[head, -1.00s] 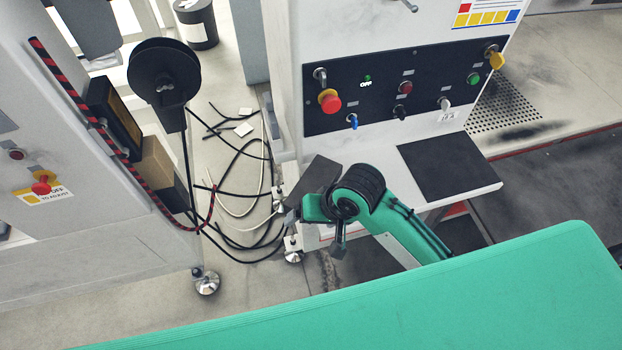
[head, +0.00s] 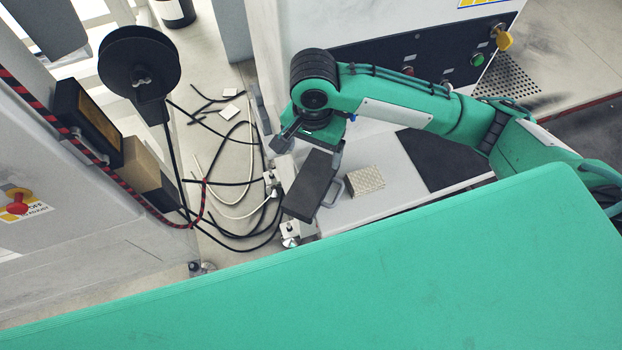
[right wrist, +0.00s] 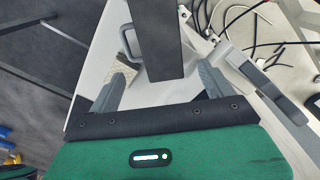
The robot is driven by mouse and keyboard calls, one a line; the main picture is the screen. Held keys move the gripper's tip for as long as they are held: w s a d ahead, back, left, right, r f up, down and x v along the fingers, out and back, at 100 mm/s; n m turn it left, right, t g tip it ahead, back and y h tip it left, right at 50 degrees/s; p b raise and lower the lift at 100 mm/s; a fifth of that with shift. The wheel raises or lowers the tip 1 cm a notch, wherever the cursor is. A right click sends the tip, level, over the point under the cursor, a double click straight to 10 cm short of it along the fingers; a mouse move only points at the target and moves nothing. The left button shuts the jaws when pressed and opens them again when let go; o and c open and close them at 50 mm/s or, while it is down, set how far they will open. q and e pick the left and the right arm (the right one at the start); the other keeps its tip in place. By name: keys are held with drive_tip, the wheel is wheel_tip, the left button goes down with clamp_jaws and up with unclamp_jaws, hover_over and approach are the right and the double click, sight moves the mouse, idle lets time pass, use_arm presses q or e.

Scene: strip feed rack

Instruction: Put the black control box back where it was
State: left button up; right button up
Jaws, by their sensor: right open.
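A dark box-shaped slab (head: 310,187) is at the left end of the white ledge. It looks like the black control box, but no buttons show on it. In the right wrist view the slab (right wrist: 155,40) lies ahead of my open right gripper, in line with the gap between its fingers. My right gripper (head: 318,143) is above the slab's far end in the head view. I cannot tell whether it touches the slab. A second black box with an amber face (head: 90,122) is on the left cabinet. My left gripper is not in view.
A grey handle (head: 336,192) and a small textured block (head: 365,180) are on the white ledge (head: 385,205), beside the slab. A black mat (head: 440,158) lies farther right. Loose cables (head: 240,165) and a black reel (head: 140,75) are to the left. A green surface (head: 400,270) fills the front.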

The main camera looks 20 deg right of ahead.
sight(312, 182)
wheel_tip(312, 182, down, 8)
drive_tip(key=shift+r+p, duration=0.1)
drive_tip(key=shift+p, duration=0.2)
drive_tip(key=shift+s+a+f+p, duration=0.15)
drive_tip(key=shift+f+p, duration=0.6)
drive_tip(key=shift+f, duration=1.95)
drive_tip(key=c, duration=0.9)
drive_tip(key=shift+c, duration=0.4)
drive_tip(key=shift+r, duration=0.1)
drive_tip(key=shift+s+r+b, duration=0.2)
drive_tip(key=shift+r+b, duration=0.15)
drive_tip(key=shift+b, duration=0.15)
wheel_tip(312, 182, up, 6)
drive_tip(key=shift+r+b, duration=0.1)
drive_tip(key=shift+b, duration=0.45)
drive_tip(key=s+p, duration=0.1)
drive_tip(key=s, duration=1.8)
drive_tip(key=shift+s+d, duration=0.3)
drive_tip(key=shift+d, duration=0.05)
